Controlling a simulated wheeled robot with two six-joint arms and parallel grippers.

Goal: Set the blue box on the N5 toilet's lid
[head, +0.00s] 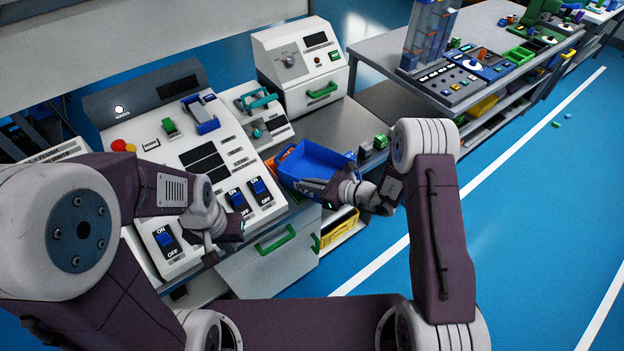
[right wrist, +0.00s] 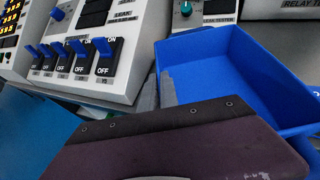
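The blue box (head: 318,160) is an open-topped tray beside the control panel in the head view. It fills the upper right of the right wrist view (right wrist: 225,75). My right gripper (head: 335,190) is at its near side. In the right wrist view, its two narrow grey fingers (right wrist: 159,92) sit close together on either side of the box's left wall, shut on it. Whether the box rests on the worktop is unclear. My left gripper (head: 224,246) is empty, with fingers apart, in front of the control panel. No N5 toilet or lid shows in either view.
A sloped control panel (head: 200,150) with blue switches stands left of the box. A white instrument case (head: 300,68) is behind it. Small green items (head: 375,143) sit right of the box. A drawer with a green handle (head: 277,239) is below. Blue floor is open at right.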

